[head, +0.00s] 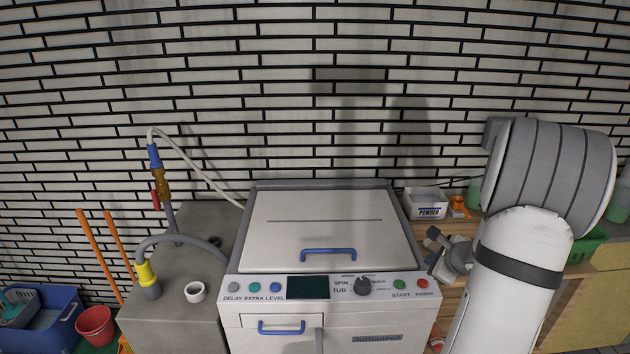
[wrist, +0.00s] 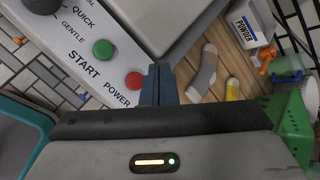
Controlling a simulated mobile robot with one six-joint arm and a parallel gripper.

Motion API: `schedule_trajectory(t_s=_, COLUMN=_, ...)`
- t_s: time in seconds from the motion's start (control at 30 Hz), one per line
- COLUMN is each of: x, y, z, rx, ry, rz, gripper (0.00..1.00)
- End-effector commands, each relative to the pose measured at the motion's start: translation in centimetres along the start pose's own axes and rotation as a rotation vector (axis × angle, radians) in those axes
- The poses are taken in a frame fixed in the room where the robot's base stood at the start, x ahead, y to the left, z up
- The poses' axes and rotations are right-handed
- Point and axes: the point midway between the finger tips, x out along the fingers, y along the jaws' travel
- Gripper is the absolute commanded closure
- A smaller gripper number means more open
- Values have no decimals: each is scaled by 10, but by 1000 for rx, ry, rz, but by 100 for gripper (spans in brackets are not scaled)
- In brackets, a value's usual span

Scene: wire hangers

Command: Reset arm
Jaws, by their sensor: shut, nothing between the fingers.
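My gripper (wrist: 157,76) is shut and empty in the wrist view. Its dark fingertips are together beside the washing machine's panel, just right of the red POWER button (wrist: 133,80). In the head view my arm comes in from the right, and the end of it is small and partly hidden behind its own links, at the right side of the white washing machine (head: 330,228). The machine's lid with a blue handle (head: 328,254) is closed.
A wooden counter right of the machine holds a powder box (head: 426,204), an orange scoop (head: 459,204) and a grey sock-like item (wrist: 203,72). A green basket (wrist: 293,125) stands nearby. A concrete block (head: 172,318) with a white cup (head: 195,292) and a tap stands left.

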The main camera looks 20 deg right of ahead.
Motion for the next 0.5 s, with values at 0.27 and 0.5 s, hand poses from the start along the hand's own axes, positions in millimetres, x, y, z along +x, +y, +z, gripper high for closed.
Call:
schedule_trajectory(t_s=0.27, x=-23, y=34, z=88, rx=-346, ry=-115, rz=107, gripper=100)
schedule_trajectory(t_s=0.5, x=-96, y=138, z=196, rx=-1072, ry=-300, rz=331, gripper=100)
